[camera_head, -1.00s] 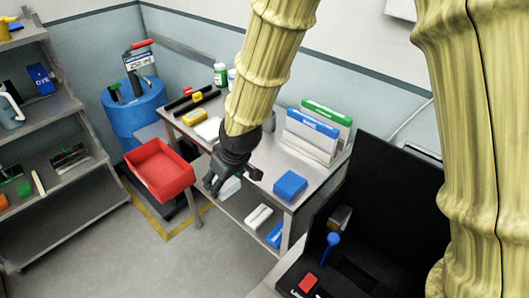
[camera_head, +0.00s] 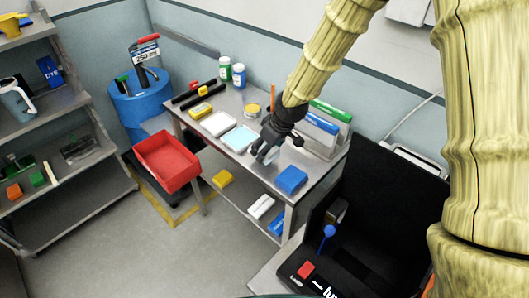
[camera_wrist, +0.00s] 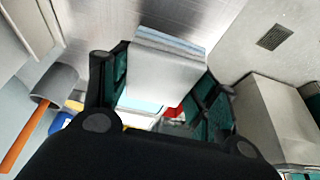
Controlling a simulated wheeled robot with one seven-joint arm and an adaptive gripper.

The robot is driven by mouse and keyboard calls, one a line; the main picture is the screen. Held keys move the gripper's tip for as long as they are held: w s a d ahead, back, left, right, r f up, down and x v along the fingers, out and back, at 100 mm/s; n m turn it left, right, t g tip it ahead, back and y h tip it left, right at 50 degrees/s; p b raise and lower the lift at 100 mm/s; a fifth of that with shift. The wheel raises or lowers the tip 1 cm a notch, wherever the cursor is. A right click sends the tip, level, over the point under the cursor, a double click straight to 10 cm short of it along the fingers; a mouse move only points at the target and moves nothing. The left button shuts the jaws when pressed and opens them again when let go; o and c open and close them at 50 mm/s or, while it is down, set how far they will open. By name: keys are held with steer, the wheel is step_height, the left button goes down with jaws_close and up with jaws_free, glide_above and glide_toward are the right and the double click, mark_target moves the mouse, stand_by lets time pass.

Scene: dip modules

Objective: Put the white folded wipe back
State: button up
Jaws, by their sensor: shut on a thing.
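My gripper (camera_head: 266,154) is over the right half of the metal table (camera_head: 262,172). It is shut on the white folded wipe, which shows pale between the fingers in the head view (camera_head: 271,154). In the wrist view the wipe (camera_wrist: 165,72) is a white block with blue-grey layers along its far edge, between the two green-padded fingers. Two shallow white-rimmed trays lie on the table left of my gripper: a plain white one (camera_head: 219,123) and one with a light blue inside (camera_head: 240,138). I cannot tell whether the wipe touches the table.
A blue block (camera_head: 291,179) lies near the table's front right. Upright files (camera_head: 325,130) stand behind my gripper. A yellow sponge (camera_head: 201,110) and bottles (camera_head: 225,68) are farther left. A red bin (camera_head: 168,161) stands left. The lower shelf holds yellow, white (camera_head: 261,206) and blue blocks.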

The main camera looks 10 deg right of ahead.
steer(key=shift+s+a+f+p, duration=0.15)
steer(key=shift+f+p, duration=0.2)
steer(key=shift+f, duration=0.05)
step_height(320, 180, down, 2)
steer(key=shift+f+p, duration=0.2)
steer(key=shift+p, duration=0.35)
steer(key=shift+f, duration=0.1)
steer(key=shift+f, duration=0.15)
steer(key=o, duration=1)
steer(key=shift+c, duration=0.2)
steer(key=shift+r, duration=0.25)
steer(key=b+v, duration=0.3)
steer(key=v, duration=0.8)
steer(key=shift+r, duration=0.4)
